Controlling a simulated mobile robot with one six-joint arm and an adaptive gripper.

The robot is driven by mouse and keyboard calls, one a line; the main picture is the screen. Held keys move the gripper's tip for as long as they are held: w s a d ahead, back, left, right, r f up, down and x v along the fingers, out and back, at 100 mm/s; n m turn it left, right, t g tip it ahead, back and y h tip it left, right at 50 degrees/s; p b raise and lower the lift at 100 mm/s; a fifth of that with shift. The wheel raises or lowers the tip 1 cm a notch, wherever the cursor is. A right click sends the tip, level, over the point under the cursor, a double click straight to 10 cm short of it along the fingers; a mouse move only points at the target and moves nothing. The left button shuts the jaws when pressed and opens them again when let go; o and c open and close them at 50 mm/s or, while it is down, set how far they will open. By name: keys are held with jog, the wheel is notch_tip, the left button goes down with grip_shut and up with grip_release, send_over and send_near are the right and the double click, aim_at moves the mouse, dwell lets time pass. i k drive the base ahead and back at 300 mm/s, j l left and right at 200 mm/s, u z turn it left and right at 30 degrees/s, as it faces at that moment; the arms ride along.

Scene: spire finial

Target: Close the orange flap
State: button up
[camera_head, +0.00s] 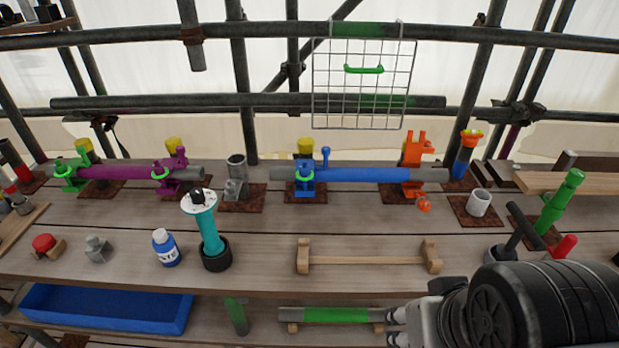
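An orange clamp (412,165) sits on a rust-brown plate at the right end of the blue pipe on the bench. Its orange flap (417,146) stands up above the pipe, with prongs pointing upward, so it looks open. A small orange round piece (424,204) shows low at the clamp's front edge. My gripper (396,326) is at the lower right, in front of the bench edge and well below and nearer than the clamp. Its two fingertips appear apart, with nothing visible between them. My arm hides the bench's front right corner.
The blue pipe (365,174) runs left from the clamp to a blue clamp (304,183). A grey cup (479,202) and a green upright handle (560,200) stand to the right. A wooden rack (365,260) lies in front. A wire grid (362,85) hangs above.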

aim_at(413, 152)
jog(key=i+l, duration=0.95)
jog(key=i, duration=0.1)
